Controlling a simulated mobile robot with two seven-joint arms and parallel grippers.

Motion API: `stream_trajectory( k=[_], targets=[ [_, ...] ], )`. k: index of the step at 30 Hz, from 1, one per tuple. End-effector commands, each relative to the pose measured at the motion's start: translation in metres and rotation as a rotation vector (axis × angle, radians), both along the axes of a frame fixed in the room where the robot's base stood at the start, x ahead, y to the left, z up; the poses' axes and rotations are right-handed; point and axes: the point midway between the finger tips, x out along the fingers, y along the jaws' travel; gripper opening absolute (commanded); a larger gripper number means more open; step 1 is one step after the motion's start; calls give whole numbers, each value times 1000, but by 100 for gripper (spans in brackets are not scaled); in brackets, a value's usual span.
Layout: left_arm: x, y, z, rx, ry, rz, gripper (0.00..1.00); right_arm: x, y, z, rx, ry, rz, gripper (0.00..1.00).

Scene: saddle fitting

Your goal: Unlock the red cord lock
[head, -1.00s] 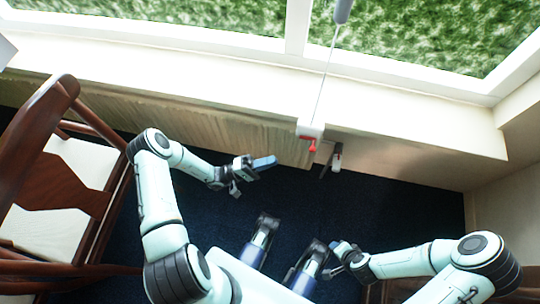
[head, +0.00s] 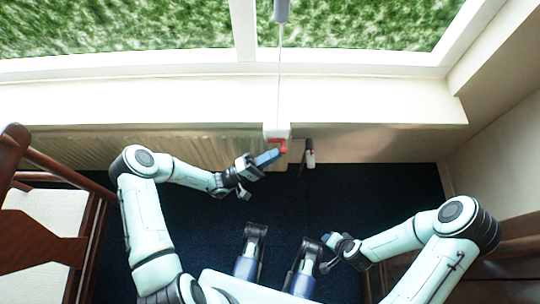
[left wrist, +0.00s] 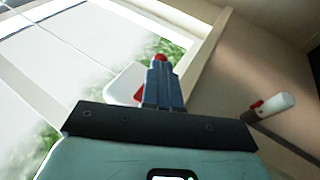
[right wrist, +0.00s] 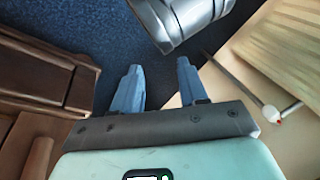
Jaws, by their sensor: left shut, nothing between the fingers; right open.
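The red cord lock (head: 283,147) is a small red piece on the white block (head: 276,131) at the front edge of the window sill. A taut cord runs from the block up to a grey handle. My left gripper (head: 272,157) is shut and empty, its blue fingertips right beside the red piece. In the left wrist view the red tip (left wrist: 160,57) shows just beyond the closed fingers (left wrist: 161,84), with the white block behind; I cannot tell whether they touch. My right gripper (head: 328,248) is open and empty, low at the right, well away from the lock.
A white valve with a red mark (head: 310,156) sits right of the lock below the sill; it also shows in the left wrist view (left wrist: 270,107). A wooden chair (head: 35,235) stands at the left.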

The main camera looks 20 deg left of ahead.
Motion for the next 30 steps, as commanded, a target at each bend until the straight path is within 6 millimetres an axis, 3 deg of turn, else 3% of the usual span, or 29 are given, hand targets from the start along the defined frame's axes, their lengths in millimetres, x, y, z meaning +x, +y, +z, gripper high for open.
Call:
stream_trajectory(
  k=[30],
  targets=[
    [1, -3, 0, -165, -47, 0, 0, 13, -7, -10, -18, -35, -14, 43]
  ],
)
